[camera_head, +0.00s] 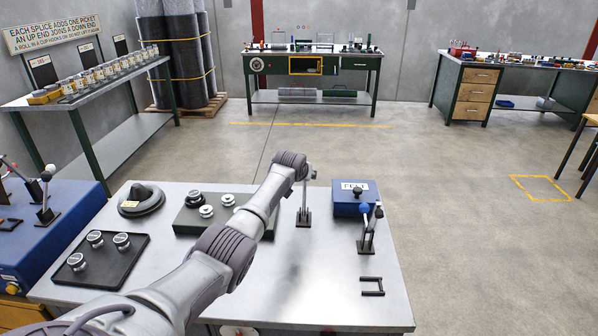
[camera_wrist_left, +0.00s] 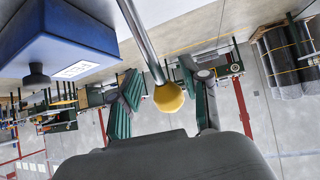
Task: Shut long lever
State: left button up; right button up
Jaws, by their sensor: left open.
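A tall lever (camera_head: 304,207) stands upright on a dark base on the metal table. In the left wrist view its long bare rod (camera_wrist_left: 141,38) ends in a yellow knob (camera_wrist_left: 168,98). My left gripper (camera_head: 309,173) is at the top of this lever and covers its knob in the head view. In the wrist view the green fingers of the left gripper (camera_wrist_left: 160,78) are open, with the knob between them; I cannot tell whether they touch it. A shorter lever with a blue knob (camera_head: 364,209) stands to the right. My right gripper is not in view.
A blue labelled box (camera_head: 354,198) stands behind the shorter lever, close right of the tall lever. A grey-green block with round knobs (camera_head: 190,222), a black tray (camera_head: 105,262) and a dark bracket (camera_head: 372,287) are on the table. The table's front right is mostly clear.

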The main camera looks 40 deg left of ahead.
pick_arm(q)
jog(key=v, duration=1.1)
jog(key=shift+a, duration=0.25)
jog(key=shift+s+f, duration=0.1)
